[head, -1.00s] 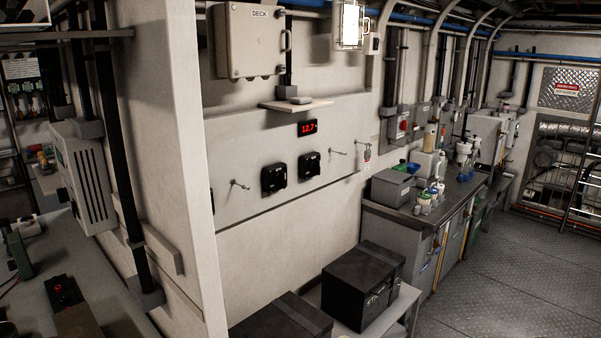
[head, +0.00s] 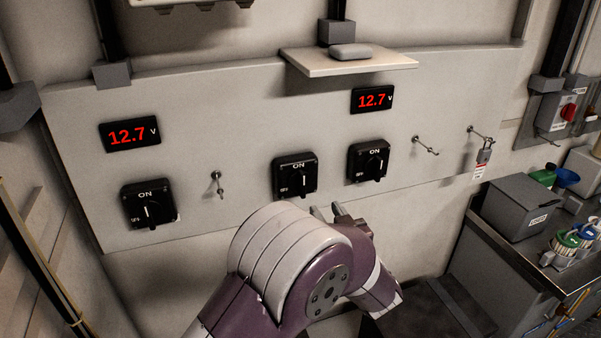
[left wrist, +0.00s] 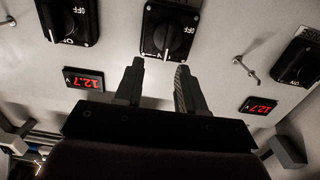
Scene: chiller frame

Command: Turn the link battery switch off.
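Three black rotary switches are on the pale wall panel: a left one (head: 148,203), a middle one (head: 295,175) and a right one (head: 368,160). Their knobs look upright, towards the ON mark. No label naming the link switch is readable. My left gripper (head: 333,211) is open and empty, just below the middle and right switches in the head view. In the upside-down left wrist view, the fingers (left wrist: 160,66) point towards the middle switch (left wrist: 170,30), apart from its knob as far as I can tell. My right gripper is not in view.
Two red displays read 12.7 V, one at left (head: 130,134) and one at right (head: 372,98). A small shelf (head: 348,66) juts out above the switches. Metal hooks (head: 217,185) stick out of the panel, one holding a padlock (head: 485,152). A bench with a grey box (head: 525,205) is at right.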

